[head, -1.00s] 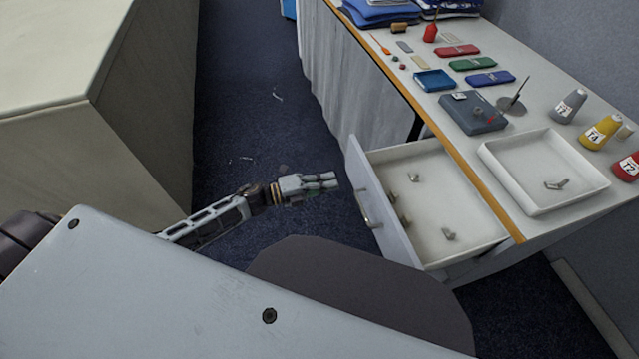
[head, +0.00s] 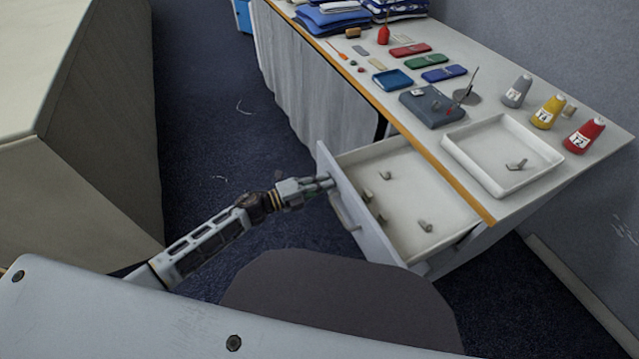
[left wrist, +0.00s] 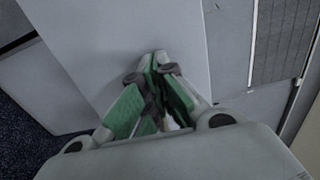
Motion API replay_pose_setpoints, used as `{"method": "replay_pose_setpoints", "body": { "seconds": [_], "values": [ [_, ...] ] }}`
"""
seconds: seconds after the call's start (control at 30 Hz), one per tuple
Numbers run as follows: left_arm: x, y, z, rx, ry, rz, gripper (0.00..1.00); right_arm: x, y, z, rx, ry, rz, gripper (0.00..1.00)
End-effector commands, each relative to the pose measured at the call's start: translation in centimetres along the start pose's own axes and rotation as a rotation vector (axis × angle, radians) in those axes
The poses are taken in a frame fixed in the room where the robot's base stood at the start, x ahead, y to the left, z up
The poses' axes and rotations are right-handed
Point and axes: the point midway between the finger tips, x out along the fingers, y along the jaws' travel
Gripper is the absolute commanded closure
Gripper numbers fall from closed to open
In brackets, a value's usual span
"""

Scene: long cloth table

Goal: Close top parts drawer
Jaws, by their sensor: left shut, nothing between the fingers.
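The top parts drawer (head: 437,191) is pulled out from the long table, and several small metal parts lie in it. Its grey front panel (head: 360,212) carries a bar handle (head: 343,212). My left gripper (head: 328,182) is shut and empty, with its fingertips at the outer face of the drawer front, near the panel's far end. In the left wrist view the closed fingers (left wrist: 158,68) point at a flat pale panel (left wrist: 130,35); I cannot tell whether they touch it. My right gripper is not in view.
The table top holds a white tray (head: 480,180) with a metal part, a grey device (head: 432,107), coloured cases, and grey, yellow and red thread cones (head: 583,135). A beige cabinet (head: 85,120) stands at left.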

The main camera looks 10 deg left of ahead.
Motion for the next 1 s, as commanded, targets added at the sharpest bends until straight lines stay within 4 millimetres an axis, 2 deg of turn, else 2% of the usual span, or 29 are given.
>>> {"method": "replay_pose_setpoints", "body": {
  "seconds": [0.57,0.77,1.0],
  "values": [
    [0.6,0.0,0.0,0.001,0.0,-0.001,1.0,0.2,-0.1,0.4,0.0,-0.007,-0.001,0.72],
    [2.1,-0.1,0.1,0.003,0.001,-0.002,1.0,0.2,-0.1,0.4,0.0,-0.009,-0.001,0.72],
    [5.4,-0.1,0.1,0.002,0.0,-0.003,1.0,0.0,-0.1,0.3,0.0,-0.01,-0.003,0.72]
  ]
}}
